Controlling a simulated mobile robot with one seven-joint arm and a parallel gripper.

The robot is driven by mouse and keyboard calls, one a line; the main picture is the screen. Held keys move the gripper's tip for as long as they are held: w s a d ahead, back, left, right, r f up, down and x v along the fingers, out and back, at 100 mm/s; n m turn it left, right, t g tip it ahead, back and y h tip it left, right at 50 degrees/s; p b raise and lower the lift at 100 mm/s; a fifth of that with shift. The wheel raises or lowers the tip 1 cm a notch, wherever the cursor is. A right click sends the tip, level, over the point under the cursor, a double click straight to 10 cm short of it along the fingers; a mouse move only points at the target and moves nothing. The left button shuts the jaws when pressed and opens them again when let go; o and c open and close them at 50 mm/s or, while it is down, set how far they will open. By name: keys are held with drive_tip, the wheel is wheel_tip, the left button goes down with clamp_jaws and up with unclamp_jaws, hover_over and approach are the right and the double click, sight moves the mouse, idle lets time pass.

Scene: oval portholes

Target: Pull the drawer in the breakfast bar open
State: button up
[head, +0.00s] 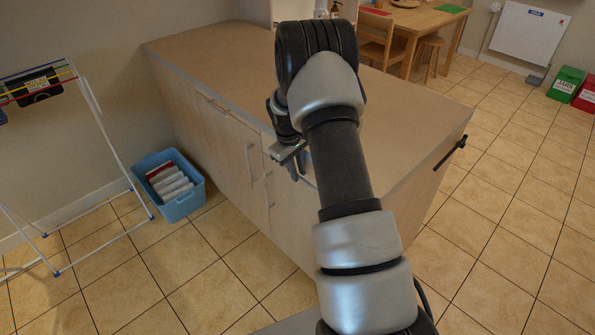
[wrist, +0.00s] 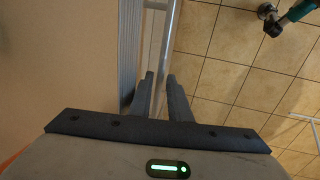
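The breakfast bar (head: 215,60) is a long wooden block with a tan top and pale wooden fronts. Its drawer front under the near top edge is mostly hidden behind my arm and gripper, so I cannot tell from the head view how far it stands out. My gripper (head: 297,163) is at that edge. In the wrist view, my gripper's dark fingers (wrist: 163,84) stand apart on either side of a metal bar handle (wrist: 166,50). The handle runs between them, with a gap visible beside it. The fingers do not look closed on it.
A blue crate (head: 187,207) stands on the tiled floor beside the bar, near a white drying rack (head: 104,120). The bar front has other long handles (head: 249,160), and a dark handle (head: 450,153) is on its right end. Tiled floor (head: 195,262) in front is clear.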

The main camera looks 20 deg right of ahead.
clamp_jaws()
drive_tip(key=s+a, duration=0.2)
drive_tip(key=a, duration=0.4)
drive_tip(key=s+a+b, duration=0.1)
drive_tip(key=s+a, duration=0.1)
drive_tip(key=a, duration=0.4)
drive_tip(key=shift+s+a, duration=0.25)
unclamp_jaws()
drive_tip(key=s+a+r+p, duration=0.1)
drive_tip(key=a+r+p, duration=0.1)
drive_tip(key=r, duration=1.5)
drive_tip(key=shift+a, duration=0.55)
drive_tip(key=shift+s+r, duration=0.1)
